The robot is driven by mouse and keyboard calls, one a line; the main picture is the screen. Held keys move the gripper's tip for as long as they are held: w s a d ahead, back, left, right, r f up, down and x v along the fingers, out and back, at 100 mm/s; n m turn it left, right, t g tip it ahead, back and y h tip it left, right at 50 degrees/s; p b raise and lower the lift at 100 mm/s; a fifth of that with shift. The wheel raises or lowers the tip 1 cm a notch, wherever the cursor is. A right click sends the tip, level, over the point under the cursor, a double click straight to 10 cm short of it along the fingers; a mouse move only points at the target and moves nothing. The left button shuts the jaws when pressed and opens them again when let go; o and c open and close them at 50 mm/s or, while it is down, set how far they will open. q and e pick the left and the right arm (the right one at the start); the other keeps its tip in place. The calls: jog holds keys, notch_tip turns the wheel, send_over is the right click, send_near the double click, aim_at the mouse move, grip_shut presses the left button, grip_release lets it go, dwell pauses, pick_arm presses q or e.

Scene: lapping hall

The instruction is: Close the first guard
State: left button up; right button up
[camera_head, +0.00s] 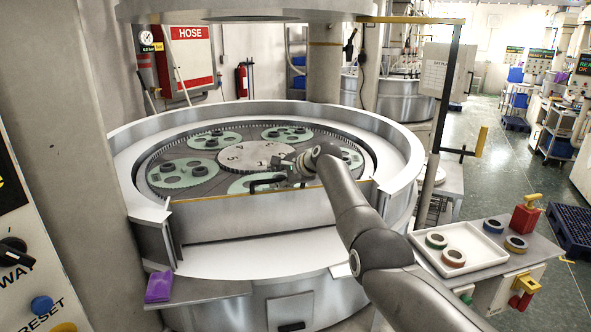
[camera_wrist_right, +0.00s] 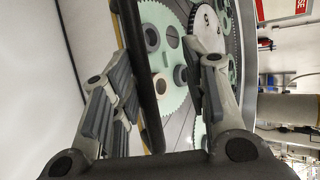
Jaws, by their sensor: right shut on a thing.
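The guard (camera_head: 250,215) is a curved grey metal panel with a yellow top edge at the front of the round lapping machine. It stands upright between the cut ends of the machine's rim wall. Its black bar handle (camera_head: 262,184) is near the top edge, partly hidden by my gripper. My right gripper (camera_head: 288,172) reaches over the guard from the right and is shut on the handle. In the right wrist view the handle (camera_wrist_right: 137,70) runs between the fingers of my right gripper (camera_wrist_right: 158,75). My left gripper is not in view.
Behind the guard lie green toothed carriers (camera_head: 183,171) and a grey centre gear (camera_head: 256,156). A side table at the right holds a white tray (camera_head: 482,242) with rings and a red block (camera_head: 525,217). A purple pack (camera_head: 159,286) lies on the left ledge.

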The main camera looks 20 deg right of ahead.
jog(key=v, duration=1.1)
jog(key=shift+s+r, duration=0.2)
jog(key=shift+s, duration=0.1)
jog(key=shift+d, duration=0.1)
